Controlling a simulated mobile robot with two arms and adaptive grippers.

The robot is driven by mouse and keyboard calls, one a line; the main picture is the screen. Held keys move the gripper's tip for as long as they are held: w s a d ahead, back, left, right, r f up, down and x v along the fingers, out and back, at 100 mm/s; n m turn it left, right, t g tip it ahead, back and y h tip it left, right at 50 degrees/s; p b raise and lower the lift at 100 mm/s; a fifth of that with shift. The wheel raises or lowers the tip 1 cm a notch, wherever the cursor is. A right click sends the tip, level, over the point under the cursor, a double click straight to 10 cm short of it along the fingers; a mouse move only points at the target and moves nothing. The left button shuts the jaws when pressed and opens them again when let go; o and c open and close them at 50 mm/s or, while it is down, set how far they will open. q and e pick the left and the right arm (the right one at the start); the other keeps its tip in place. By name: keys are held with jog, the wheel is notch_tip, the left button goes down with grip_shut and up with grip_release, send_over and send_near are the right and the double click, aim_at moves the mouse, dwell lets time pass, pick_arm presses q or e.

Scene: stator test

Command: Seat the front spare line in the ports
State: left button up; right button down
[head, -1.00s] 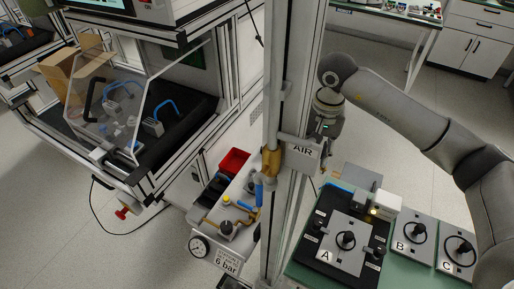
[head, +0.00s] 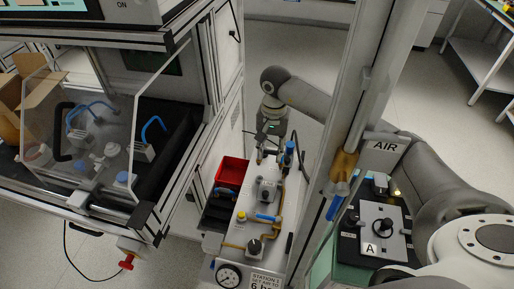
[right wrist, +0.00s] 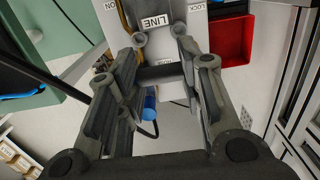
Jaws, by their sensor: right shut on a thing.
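My right gripper (head: 268,138) is at the far end of the air panel (head: 262,192), seen small in the head view. In the right wrist view its fingers (right wrist: 168,72) are closed on a short dark piece, which looks like part of the spare line. Beyond the fingers is the white panel face with a LINE label (right wrist: 158,22). A blue fitting (right wrist: 150,102) with a dark hose shows below the fingers. A blue-topped part (head: 290,146) stands beside the gripper in the head view. My left gripper is not in view.
A red bin (head: 232,171) stands left of the panel and a gauge (head: 228,276) at its near end. A metal post with an AIR sign (head: 385,147) rises to the right. A clear-shielded test cabinet (head: 80,125) stands at left.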

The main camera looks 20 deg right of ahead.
jog(key=shift+s+d+f+b, duration=0.1)
jog(key=shift+d+f+b, duration=0.1)
jog(key=shift+f, duration=0.15)
jog(key=shift+s+d+f+b, duration=0.1)
jog(key=shift+f+b, duration=0.05)
jog(key=shift+f, duration=0.2)
jog(key=shift+a+f, duration=0.1)
jog(key=shift+f, duration=0.3)
jog(key=shift+f+b, duration=0.55)
jog(key=shift+f, duration=0.6)
pick_arm(q)
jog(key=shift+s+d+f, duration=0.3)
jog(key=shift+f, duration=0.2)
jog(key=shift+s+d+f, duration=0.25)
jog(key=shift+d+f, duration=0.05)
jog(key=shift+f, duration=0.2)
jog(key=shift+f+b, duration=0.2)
jog(key=shift+b, duration=0.1)
pick_arm(e)
jog(key=shift+f, duration=0.15)
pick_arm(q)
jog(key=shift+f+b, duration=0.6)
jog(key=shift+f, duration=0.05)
pick_arm(e)
jog(key=shift+f, duration=0.6)
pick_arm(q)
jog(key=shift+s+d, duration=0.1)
